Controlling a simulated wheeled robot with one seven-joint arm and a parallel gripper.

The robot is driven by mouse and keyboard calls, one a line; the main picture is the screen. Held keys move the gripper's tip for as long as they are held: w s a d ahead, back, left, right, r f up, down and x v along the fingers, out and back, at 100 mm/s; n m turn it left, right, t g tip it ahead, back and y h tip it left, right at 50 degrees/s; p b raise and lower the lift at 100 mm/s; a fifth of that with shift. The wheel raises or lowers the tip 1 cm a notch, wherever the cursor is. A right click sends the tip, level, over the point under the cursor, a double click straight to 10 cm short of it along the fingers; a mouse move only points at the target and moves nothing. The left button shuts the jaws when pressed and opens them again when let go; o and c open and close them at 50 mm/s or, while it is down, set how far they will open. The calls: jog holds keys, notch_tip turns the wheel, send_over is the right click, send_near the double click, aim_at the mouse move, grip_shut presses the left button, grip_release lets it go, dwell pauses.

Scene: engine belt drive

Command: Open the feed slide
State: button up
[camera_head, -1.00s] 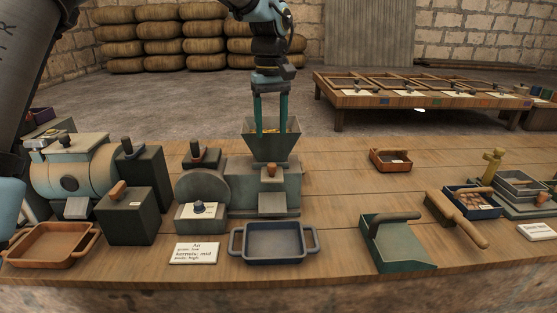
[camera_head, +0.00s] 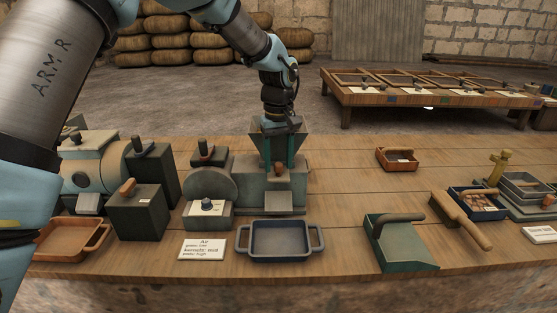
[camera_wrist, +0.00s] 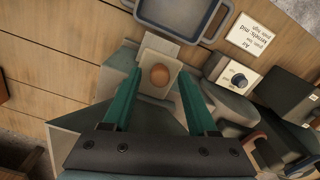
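The green mill with its hopper (camera_head: 252,142) stands on the wooden table behind the blue tray. A round orange-brown knob (camera_wrist: 160,75) sits on a pale plate on the mill's front; I take this as the feed slide's handle. The knob also shows small in the head view (camera_head: 279,168). My gripper (camera_wrist: 159,88) points down with its two green fingers apart, one on each side of the knob in the wrist view. I see no clear contact, and cannot tell the remaining height. In the head view my gripper (camera_head: 278,158) is in front of the hopper and partly hides it.
The blue tray (camera_head: 243,254) lies below the mill's spout. A dial box (camera_head: 208,221) and dark boxes (camera_head: 137,222) stand left. A sign (camera_head: 202,249) lies in front. A green scoop (camera_head: 405,252) and brush (camera_head: 465,222) lie right. The table between mill and scoop is clear.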

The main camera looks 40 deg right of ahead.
grip_shut()
dwell(1.2)
